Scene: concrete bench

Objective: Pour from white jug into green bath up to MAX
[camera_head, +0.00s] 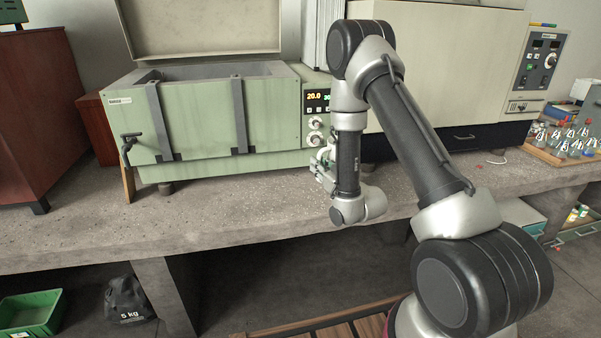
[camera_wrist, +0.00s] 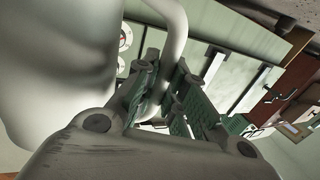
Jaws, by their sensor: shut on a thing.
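The green bath (camera_head: 210,140) stands on the bench with its lid raised and its top open. Its panel reads 20.0 beside two dials. The white jug (camera_wrist: 60,70) fills the left of the wrist view. Its handle (camera_wrist: 180,35) runs down between the fingers of my gripper (camera_wrist: 168,95), which is shut on it. In the head view my gripper (camera_head: 324,165) is in front of the bath's right end, near the dials, partly covered by my wrist. The jug cannot be made out there. The liquid levels and the MAX mark are not visible.
The concrete bench (camera_head: 230,208) is clear in front of the bath. A tap (camera_head: 130,146) sticks out at the bath's left. A large beige oven (camera_head: 450,70) stands to the right. A tray of flasks (camera_head: 565,145) is at the far right. A green crate (camera_head: 30,312) lies below.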

